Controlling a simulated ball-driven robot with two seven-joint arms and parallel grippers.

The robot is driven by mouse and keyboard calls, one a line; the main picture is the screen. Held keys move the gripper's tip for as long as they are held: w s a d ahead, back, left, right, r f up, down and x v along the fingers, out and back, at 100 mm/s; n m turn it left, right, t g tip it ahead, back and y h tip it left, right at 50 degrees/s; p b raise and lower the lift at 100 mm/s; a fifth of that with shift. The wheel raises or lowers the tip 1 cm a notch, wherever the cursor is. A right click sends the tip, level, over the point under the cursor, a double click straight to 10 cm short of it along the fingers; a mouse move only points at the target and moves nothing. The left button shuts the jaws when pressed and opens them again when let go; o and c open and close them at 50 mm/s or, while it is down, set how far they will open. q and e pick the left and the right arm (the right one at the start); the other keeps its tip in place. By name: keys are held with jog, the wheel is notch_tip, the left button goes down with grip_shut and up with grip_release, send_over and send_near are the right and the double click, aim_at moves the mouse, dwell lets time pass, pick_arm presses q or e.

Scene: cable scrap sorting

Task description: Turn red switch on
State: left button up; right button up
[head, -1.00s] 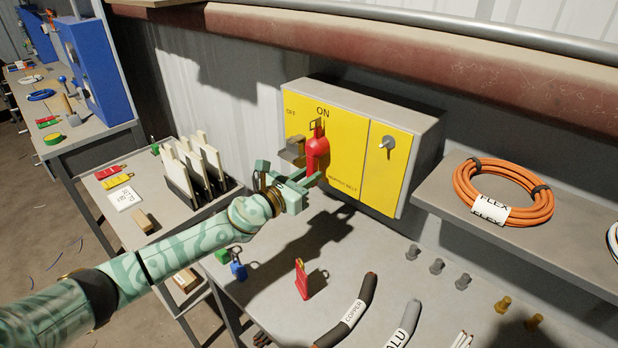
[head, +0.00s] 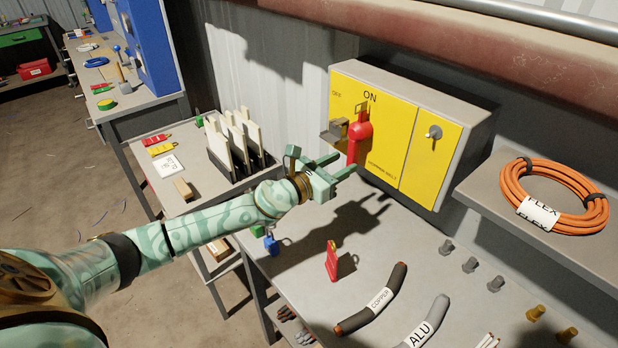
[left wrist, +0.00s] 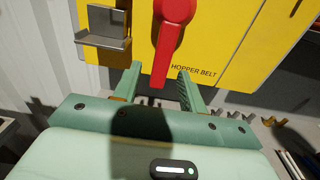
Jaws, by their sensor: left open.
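The red switch (head: 360,132) is a lever on the yellow front of a grey box (head: 400,110). Its round hub is at the top and its arm hangs down, below the "ON" label; "OFF" is printed to the left. My left gripper (head: 347,166) is open at the lever's lower end. In the left wrist view, the lever (left wrist: 172,30) hangs down toward the gap between the two fingertips (left wrist: 159,72). I cannot tell whether the fingers touch it. My right gripper is not in view.
A grey bracket (head: 335,130) sticks out left of the lever; a key switch (head: 434,132) is to its right. An orange cable coil (head: 560,185) lies on the right shelf.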

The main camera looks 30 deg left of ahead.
pick_arm(q)
jog(key=b+v, duration=0.1)
jog(key=v, duration=1.2)
jog(key=shift+s+b, duration=0.2)
jog(key=shift+b, duration=0.1)
